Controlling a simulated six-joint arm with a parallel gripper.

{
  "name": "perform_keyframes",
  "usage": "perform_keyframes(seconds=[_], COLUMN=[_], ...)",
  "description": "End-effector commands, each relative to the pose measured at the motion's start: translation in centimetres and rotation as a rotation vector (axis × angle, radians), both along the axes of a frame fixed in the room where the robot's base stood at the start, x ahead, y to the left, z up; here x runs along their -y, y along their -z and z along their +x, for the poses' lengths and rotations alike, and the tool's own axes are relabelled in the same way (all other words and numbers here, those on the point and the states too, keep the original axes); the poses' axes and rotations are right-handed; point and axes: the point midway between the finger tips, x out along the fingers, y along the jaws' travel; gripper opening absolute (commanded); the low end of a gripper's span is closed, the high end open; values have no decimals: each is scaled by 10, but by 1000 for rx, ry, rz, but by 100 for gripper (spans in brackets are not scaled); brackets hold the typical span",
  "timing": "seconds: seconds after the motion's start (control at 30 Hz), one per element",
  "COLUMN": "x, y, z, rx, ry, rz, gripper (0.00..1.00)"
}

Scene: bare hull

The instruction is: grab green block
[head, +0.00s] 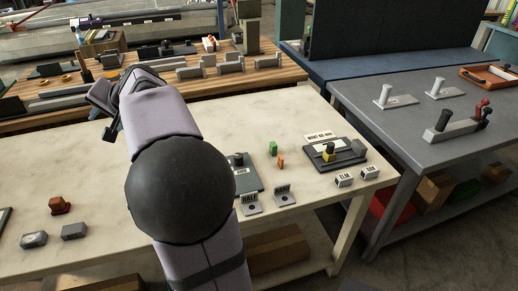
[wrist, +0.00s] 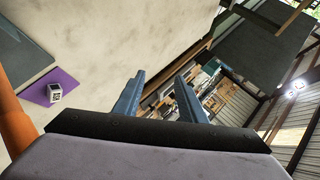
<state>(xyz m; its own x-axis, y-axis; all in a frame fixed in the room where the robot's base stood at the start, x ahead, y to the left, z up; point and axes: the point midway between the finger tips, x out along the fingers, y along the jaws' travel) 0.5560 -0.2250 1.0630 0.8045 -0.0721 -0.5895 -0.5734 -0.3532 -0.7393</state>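A small green block (head: 273,148) stands on the cream table, right of my arm in the head view. An orange block (head: 281,161) stands close in front of it. My gripper (head: 108,108) is up and to the left, over the far left part of the table and well away from the green block. In the wrist view my gripper (wrist: 160,76) has its two blue-grey fingers apart with nothing between them. The green block does not show in the wrist view.
On the cream table (head: 120,190), a dark fixture (head: 345,153), a grey plate (head: 245,178) and labelled stands (head: 283,195) surround the blocks. A reddish-brown piece (head: 60,205) lies front left. The wrist view shows a white cube (wrist: 55,92) on a purple patch (wrist: 38,93).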

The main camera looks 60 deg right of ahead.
Motion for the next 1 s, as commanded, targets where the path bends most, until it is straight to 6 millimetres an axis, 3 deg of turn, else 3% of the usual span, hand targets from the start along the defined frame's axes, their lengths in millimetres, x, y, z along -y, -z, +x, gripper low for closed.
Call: perform_keyframes(seconds=[0.03, 0.17, 0.47, 0.67, 0.8, 0.9, 1.0], x=[16, 50, 157, 242, 305, 338, 358], y=[-15, -51, 5, 42, 69, 85, 102], z=[2, 4, -53, -123, -193, -241, -280], rx=[40, 134, -6, -132, -245, -314, -362], ry=[38, 121, 326, 464, 535, 536, 496], rz=[9, 38, -161, -362, -559, -702, -821], gripper=[38, 38, 38, 38, 38, 38, 38])
